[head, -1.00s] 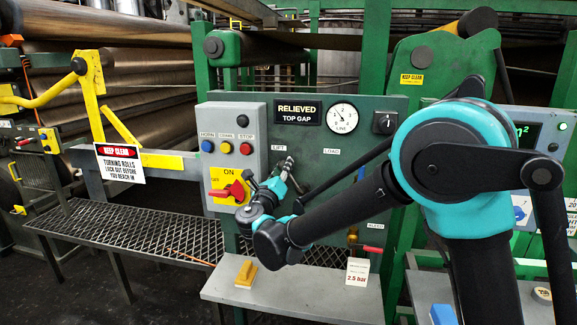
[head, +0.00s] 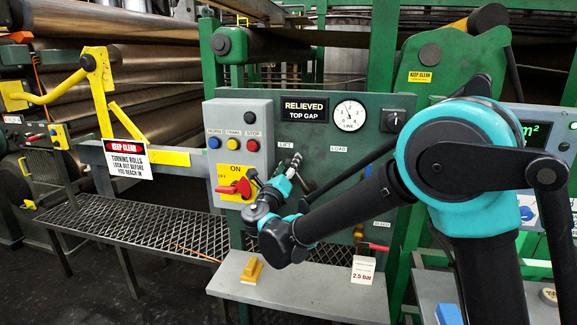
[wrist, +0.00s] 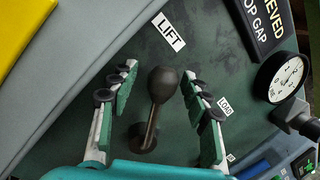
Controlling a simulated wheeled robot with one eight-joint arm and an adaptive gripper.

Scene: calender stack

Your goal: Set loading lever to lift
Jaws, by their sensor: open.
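The loading lever (wrist: 152,122) is a short dark rod with a round black knob (wrist: 162,84), rising from a round base on the green panel. In the wrist view my gripper (wrist: 160,88) is open, with one padded finger on each side of the knob and a visible gap to both. In the head view my gripper (head: 290,170) is at the panel below the LIFT label (head: 286,144) and hides most of the lever.
Left of my gripper, a grey box holds push buttons (head: 233,143) and a red rotary switch (head: 236,187) on a yellow plate. A dial gauge (head: 349,114) and a black knob switch (head: 395,121) are at upper right. A grey shelf (head: 300,289) with a yellow block (head: 250,270) is below.

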